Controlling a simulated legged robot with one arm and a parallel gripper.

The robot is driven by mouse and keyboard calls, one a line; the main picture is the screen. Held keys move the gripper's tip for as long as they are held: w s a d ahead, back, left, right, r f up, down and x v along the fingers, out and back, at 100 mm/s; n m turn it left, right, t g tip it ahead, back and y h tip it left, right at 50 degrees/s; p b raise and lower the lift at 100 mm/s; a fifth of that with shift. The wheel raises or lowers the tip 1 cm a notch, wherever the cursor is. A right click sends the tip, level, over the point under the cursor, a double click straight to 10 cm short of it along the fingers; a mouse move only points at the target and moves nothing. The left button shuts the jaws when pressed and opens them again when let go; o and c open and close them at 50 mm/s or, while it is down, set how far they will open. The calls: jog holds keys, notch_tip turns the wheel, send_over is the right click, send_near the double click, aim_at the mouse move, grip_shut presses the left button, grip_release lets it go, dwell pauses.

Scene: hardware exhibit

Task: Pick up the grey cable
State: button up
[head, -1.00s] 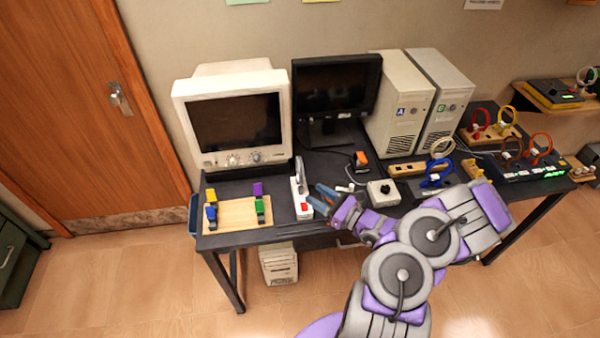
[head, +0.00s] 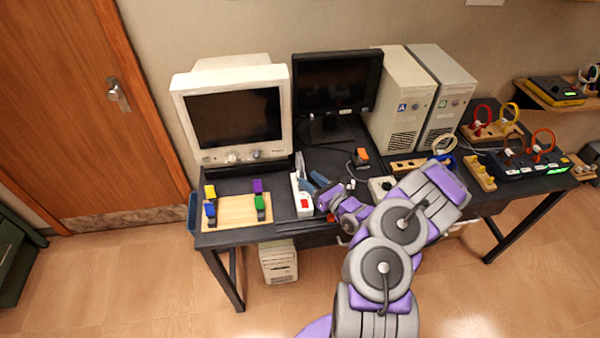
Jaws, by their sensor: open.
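My gripper (head: 313,184) is open over the desk, just right of the white power strip (head: 302,196) with a red switch. Nothing shows between its fingers. A pale, cream-to-grey cable loop (head: 443,143) stands on a wooden holder at the desk's right half, well right of my gripper. Another whitish-grey loop (head: 588,72) is on the wall shelf at far right. I cannot tell which one is the grey cable. A blue cable (head: 446,161) near the cream loop is mostly hidden behind my arm.
A CRT monitor (head: 236,115), black screen (head: 336,85) and two computer towers (head: 402,105) line the desk's back. A wooden board (head: 235,212) with coloured blocks lies left. Red (head: 484,112), yellow (head: 510,111) and orange (head: 543,139) cable loops stand right.

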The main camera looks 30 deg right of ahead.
jog(key=r+b+x, duration=0.1)
jog(key=x, duration=0.5)
jog(key=shift+a, duration=0.2)
jog(key=shift+c, duration=0.4)
grip_shut()
